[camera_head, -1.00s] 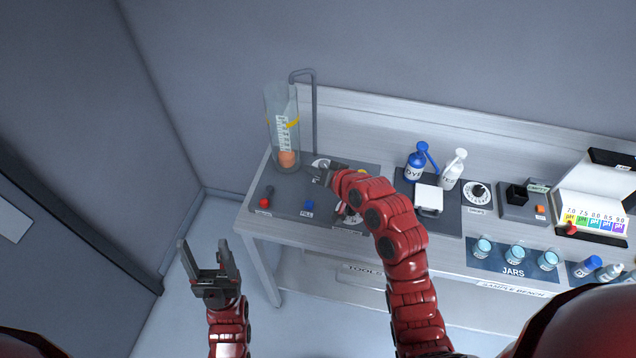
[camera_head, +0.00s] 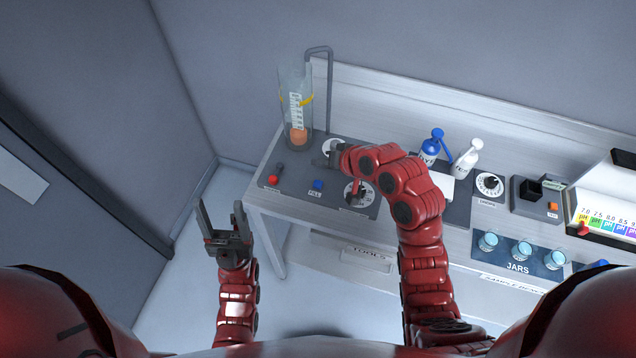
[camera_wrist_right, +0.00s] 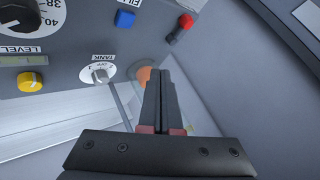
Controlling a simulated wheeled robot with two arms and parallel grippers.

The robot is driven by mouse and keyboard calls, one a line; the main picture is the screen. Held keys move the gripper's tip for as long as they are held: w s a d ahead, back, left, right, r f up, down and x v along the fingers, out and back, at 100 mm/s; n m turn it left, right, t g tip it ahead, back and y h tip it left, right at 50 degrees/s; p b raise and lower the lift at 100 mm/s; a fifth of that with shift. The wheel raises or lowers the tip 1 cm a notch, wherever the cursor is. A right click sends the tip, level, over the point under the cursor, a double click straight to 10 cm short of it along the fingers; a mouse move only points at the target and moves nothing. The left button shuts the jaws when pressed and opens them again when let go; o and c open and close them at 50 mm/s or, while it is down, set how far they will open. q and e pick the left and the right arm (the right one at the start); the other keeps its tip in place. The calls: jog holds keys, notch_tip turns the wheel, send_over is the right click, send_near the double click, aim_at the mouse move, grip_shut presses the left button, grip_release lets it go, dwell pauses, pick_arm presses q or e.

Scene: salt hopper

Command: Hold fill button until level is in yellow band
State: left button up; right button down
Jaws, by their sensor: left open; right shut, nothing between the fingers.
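The blue FILL button (camera_head: 318,184) sits on the dark control panel near its front edge; it also shows at the top of the right wrist view (camera_wrist_right: 125,18). The clear level tube (camera_head: 293,84) stands at the panel's back left, with an orange piece (camera_head: 298,136) low inside it. The yellow band (camera_head: 306,100) is well above that piece. My right gripper (camera_head: 320,159) is shut and empty, behind the FILL button and apart from it. Its closed fingers show in the right wrist view (camera_wrist_right: 164,74), near the TANK dial (camera_wrist_right: 98,74). My left gripper (camera_head: 222,215) is open and empty, off the bench's left end.
A red control (camera_head: 275,178) lies left of the FILL button and a large dial (camera_head: 358,193) lies right of it. A yellow knob (camera_wrist_right: 31,81) shows in the wrist view. Bottles (camera_head: 430,148) and jars (camera_head: 522,250) stand farther right. A bent pipe (camera_head: 329,80) rises behind the tube.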

jog(key=b, duration=0.4)
send_near(314, 182)
jog(key=w+a+f, duration=0.2)
jog(key=w+a, duration=0.1)
jog(key=shift+w+a+f, duration=0.2)
jog(key=shift+a+f, duration=0.05)
jog(key=shift+f, duration=0.1)
dwell(1.3)
jog(key=shift+f+b, duration=0.4)
jog(key=shift+f+b, duration=0.4)
jog(key=shift+f, duration=0.1)
dwell(4.4)
